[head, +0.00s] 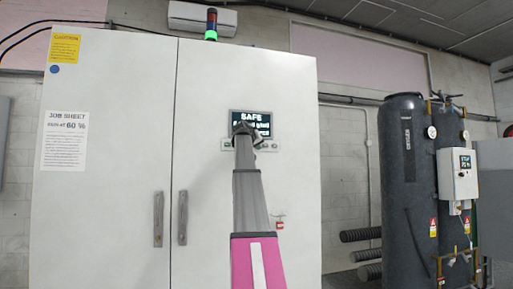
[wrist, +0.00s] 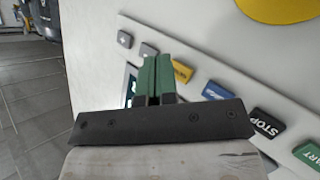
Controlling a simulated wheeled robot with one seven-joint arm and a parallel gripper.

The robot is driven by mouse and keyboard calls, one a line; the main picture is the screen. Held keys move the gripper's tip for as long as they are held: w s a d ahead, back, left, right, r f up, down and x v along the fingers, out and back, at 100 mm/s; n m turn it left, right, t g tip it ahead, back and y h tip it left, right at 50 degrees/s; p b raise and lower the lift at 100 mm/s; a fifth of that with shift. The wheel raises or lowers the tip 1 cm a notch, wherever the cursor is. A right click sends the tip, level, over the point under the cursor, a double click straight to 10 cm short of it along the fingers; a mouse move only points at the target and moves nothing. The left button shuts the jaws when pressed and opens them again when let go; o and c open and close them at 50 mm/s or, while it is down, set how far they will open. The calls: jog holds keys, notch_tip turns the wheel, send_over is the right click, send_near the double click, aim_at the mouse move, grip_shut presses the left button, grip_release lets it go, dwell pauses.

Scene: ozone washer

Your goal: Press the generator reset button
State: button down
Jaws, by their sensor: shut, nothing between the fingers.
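My gripper (head: 243,129) is shut and empty, at the button strip (head: 273,146) under the display (head: 256,119) on the white cabinet. In the wrist view its green fingers (wrist: 156,68) sit close together between a grey button (wrist: 148,50) and a yellow button (wrist: 182,71). I cannot tell whether they touch the panel. Beyond the yellow button are a blue button (wrist: 215,91), a black STOP button (wrist: 264,123) and a green START button (wrist: 308,154). The yellow and blue labels are too small to read, so I cannot tell which is the generator reset. The display reads SAFE.
The white cabinet (head: 110,215) has two door handles (head: 158,218). A small red-marked fitting (head: 279,220) is lower on its right panel. A signal tower (head: 211,24) on top shows green. A dark tank (head: 405,190) with a control box (head: 458,175) stands at right. A yellow disc (wrist: 280,8) is near the buttons.

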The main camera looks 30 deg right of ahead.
jog(key=s, duration=0.2)
jog(key=s+a, duration=0.1)
jog(key=s, duration=0.2)
jog(key=shift+a, duration=0.1)
dwell(0.4)
jog(key=shift+a, duration=0.1)
dwell(0.6)
